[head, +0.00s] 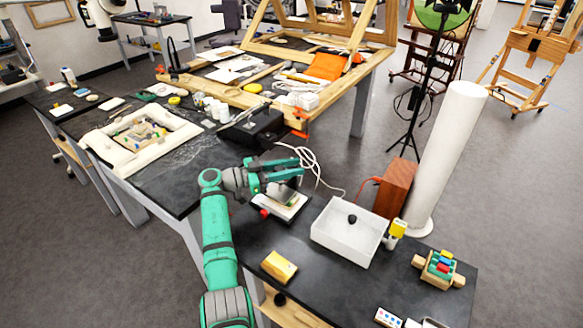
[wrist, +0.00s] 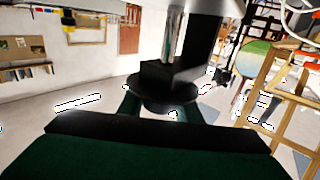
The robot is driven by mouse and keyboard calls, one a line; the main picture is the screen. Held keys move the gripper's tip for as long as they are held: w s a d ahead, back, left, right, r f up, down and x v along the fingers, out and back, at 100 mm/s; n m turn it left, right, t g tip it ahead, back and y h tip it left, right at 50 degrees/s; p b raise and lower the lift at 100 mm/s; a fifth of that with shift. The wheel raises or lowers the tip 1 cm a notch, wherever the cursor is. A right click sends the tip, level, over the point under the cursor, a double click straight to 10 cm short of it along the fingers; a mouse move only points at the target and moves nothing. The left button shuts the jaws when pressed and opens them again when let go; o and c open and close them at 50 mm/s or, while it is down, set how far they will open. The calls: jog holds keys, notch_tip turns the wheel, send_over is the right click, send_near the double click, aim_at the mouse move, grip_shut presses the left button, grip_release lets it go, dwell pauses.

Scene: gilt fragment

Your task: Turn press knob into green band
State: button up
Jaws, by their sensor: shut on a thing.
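In the wrist view, a black knob-like part (wrist: 165,92) with a wide round flange, below a silver cylinder, sits between the green fingers of my gripper (wrist: 160,110). My gripper is shut on this part, which I take for the press knob. The fingers hide the knob in the head view. I cannot make out a green band or a pointer reading.
A white open bin (head: 350,232) with a small dark object stands right of my gripper, beside a brown box (head: 395,188) and a tall white cylinder (head: 447,155). A yellow block (head: 279,266) lies in front. A black box (head: 252,128) with cables stands behind.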

jog(key=shift+d+f, duration=0.15)
jog(key=o, duration=1.1)
jog(key=shift+s+a, duration=0.1)
jog(key=shift+a, duration=0.55)
jog(key=v, duration=0.9)
jog(key=shift+s+a, duration=0.15)
jog(key=shift+a, duration=0.1)
